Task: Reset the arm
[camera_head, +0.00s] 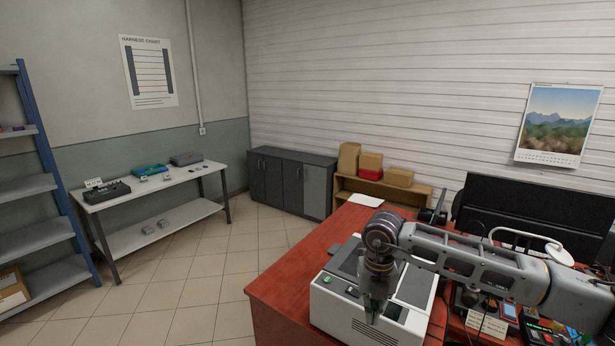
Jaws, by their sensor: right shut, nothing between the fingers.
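My right arm comes in from the right edge of the head view, above the red desk (283,287). My right gripper (373,316) points down at the arm's end, in front of a white machine (345,315) on the desk. It is shut and looks empty. The gripper and arm hide part of the machine's top and front. My left gripper is not in view. I see no coolant hose clearly in this view.
A dark monitor (540,215), a white lamp (530,238) and small devices crowd the desk's right side. Shelf boxes (370,165) stand behind the desk. A white bench (160,183) and blue shelving (45,150) stand left. The tiled floor (200,280) between is clear.

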